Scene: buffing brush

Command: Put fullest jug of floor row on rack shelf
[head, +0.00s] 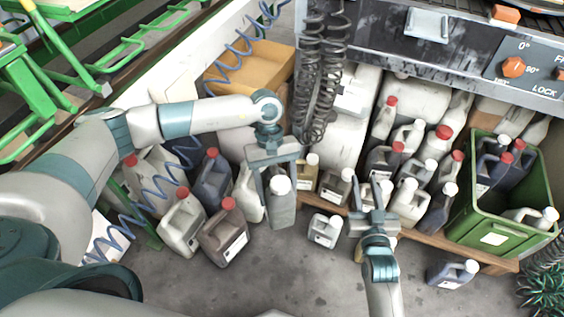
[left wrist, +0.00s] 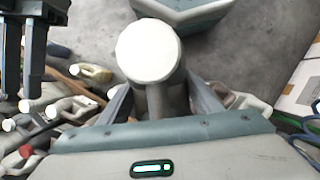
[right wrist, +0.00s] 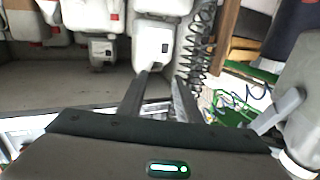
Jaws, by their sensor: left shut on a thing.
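My left gripper (head: 278,165) is shut on a grey jug with a white cap (head: 282,210), held upright in the head view. In the left wrist view, its white cap (left wrist: 148,50) fills the space between the fingers. Other jugs stand beside it at the left: a pale jug with a red cap (head: 182,222), a brown-grey jug with a red cap (head: 222,238) and a dark jug (head: 213,180). Liquid levels are too small to tell. My right gripper (head: 374,192) is empty, its fingers apart, in front of the jugs at the right. Green metal racking (head: 60,75) is at the upper left.
A green crate (head: 495,232) with jugs stands at the right on a wooden board (head: 440,240). Several jugs crowd the space under the machine panel (head: 450,55). Coiled hoses (head: 320,80) hang in the middle. A small white jug (head: 325,230) is on the floor; the front floor (head: 310,280) is clear.

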